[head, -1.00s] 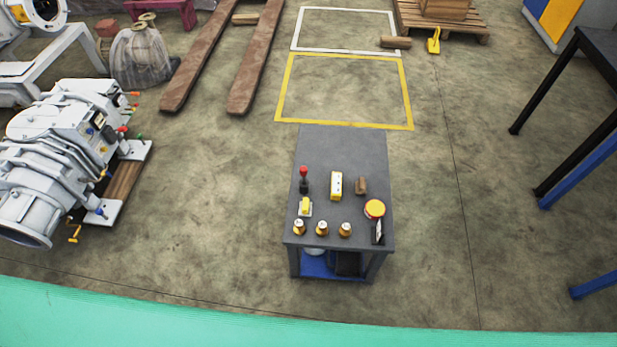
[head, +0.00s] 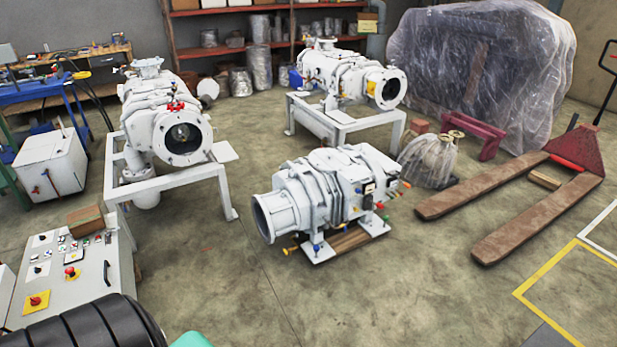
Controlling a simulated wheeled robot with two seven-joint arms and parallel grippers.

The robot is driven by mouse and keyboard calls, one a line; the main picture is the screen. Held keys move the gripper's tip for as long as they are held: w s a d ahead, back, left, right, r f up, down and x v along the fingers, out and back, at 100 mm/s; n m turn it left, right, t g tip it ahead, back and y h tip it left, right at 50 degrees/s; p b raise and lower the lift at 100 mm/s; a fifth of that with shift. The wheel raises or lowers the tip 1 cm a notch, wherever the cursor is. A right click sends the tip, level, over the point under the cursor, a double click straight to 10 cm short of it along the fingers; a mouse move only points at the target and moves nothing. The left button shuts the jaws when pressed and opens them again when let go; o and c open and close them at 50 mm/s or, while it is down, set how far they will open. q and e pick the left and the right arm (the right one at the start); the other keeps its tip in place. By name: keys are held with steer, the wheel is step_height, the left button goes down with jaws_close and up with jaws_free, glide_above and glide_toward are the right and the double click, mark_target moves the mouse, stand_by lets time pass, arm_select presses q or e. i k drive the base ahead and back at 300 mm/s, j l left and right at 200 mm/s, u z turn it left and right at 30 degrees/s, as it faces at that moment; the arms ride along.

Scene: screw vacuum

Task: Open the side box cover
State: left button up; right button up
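A light grey control box (head: 72,262) stands at the lower left, with buttons, a red knob, a yellow-backed red switch and a dark handle on its slanted face. A white box (head: 50,166) with a small red mark stands on the floor behind it at the far left. I cannot tell which of the two is the side box; no open cover shows on either. Neither of my grippers is in view.
White vacuum machines stand on a left frame (head: 222,152), on a back frame (head: 345,122) and low on the floor (head: 325,195). A pallet jack (head: 535,210) lies right. A black ribbed shape covers the lower left corner.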

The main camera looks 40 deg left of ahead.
mark_target(353, 172)
steer(key=u, duration=0.9)
steer(key=i+j, duration=0.65)
steer(key=i, duration=0.3)
steer(key=i+j+z, duration=0.15)
steer(key=i, duration=0.4)
steer(key=i+j, duration=0.3)
steer(key=i, duration=0.2)
steer(key=z, duration=0.05)
